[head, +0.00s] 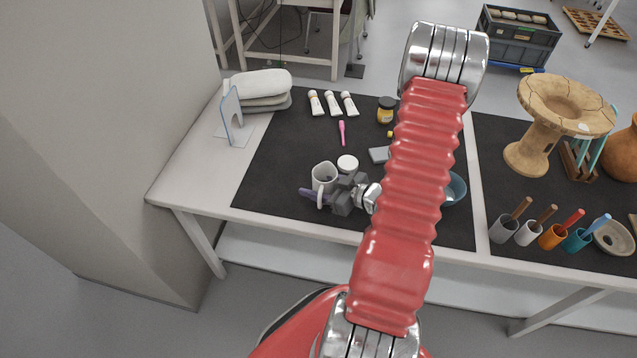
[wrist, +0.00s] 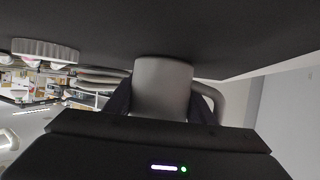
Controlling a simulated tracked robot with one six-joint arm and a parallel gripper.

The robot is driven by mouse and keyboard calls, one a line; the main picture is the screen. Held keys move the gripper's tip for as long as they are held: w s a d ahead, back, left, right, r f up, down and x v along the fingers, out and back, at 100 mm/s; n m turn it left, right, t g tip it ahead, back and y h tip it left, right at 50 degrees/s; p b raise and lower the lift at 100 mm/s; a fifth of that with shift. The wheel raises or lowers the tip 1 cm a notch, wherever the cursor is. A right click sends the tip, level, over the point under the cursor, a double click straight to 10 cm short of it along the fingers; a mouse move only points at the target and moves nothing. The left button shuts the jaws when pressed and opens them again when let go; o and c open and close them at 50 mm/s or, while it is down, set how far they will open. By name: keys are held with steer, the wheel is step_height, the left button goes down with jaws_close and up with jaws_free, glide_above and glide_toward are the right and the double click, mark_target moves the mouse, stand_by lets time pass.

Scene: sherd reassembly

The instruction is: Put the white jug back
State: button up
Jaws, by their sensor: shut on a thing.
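The white jug (head: 323,172) is at the left part of the dark mat (head: 275,170) in the head view, upright with its open mouth up and its handle toward the front. My gripper (head: 326,194) is shut on the jug, with its fingers low on either side of the body. In the wrist view the jug (wrist: 162,88) fills the space between my two dark fingers, and its handle shows at the right. That view looks upside down, with the mat (wrist: 100,22) at the top. The jug's base is at or very close to the mat; I cannot tell if it touches.
A white-lidded jar (head: 347,163) stands just behind the jug. A blue bowl (head: 456,188) is partly hidden by my arm. The mat's front left is clear.

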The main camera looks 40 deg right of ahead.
mark_target(334, 190)
steer(key=shift+f, duration=0.1)
steer(key=o, duration=1.2)
steer(key=shift+s+d+r, duration=0.15)
steer(key=shift+s+r, duration=0.1)
steer(key=shift+s, duration=0.1)
steer(key=v, duration=1.1)
steer(key=shift+s, duration=0.1)
